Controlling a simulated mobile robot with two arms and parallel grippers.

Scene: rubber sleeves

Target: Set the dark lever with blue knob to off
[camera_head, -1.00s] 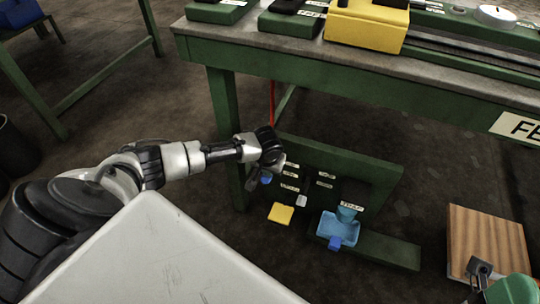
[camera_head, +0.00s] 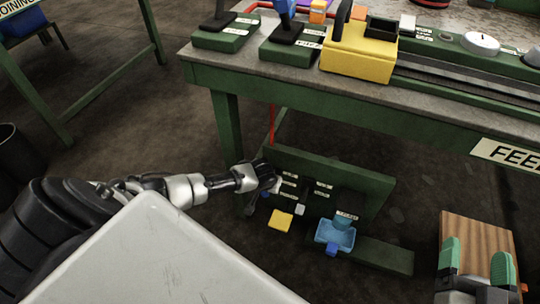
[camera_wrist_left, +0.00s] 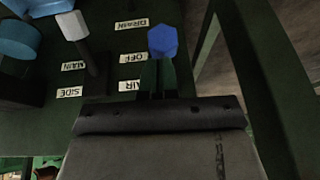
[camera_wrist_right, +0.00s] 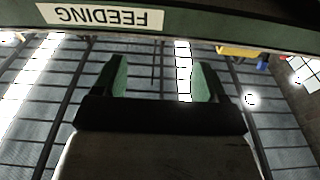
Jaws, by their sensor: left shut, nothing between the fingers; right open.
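The blue knob (camera_wrist_left: 162,40) of the dark lever shows in the left wrist view, just past my left gripper's (camera_wrist_left: 157,70) fingertips. The lever's shaft is hidden there. The fingers are shut with nothing between them; I cannot tell whether they touch the knob. The labels DRAIN (camera_wrist_left: 132,24), OFF (camera_wrist_left: 133,58) and AIR (camera_wrist_left: 130,86) stand beside this lever on the green panel (camera_head: 345,178). In the head view, my left gripper (camera_head: 266,183) is at the panel's left side and covers much of the lever. My right gripper (camera_head: 475,256) is open and empty at the lower right.
A second dark lever with a white knob (camera_wrist_left: 72,25) is close by, with labels MAIN and SIDE. A yellow pad (camera_head: 281,220) and a blue tray (camera_head: 335,235) lie lower on the panel. The green table (camera_head: 290,75) stands above, and a wooden board (camera_head: 478,235) is at the right.

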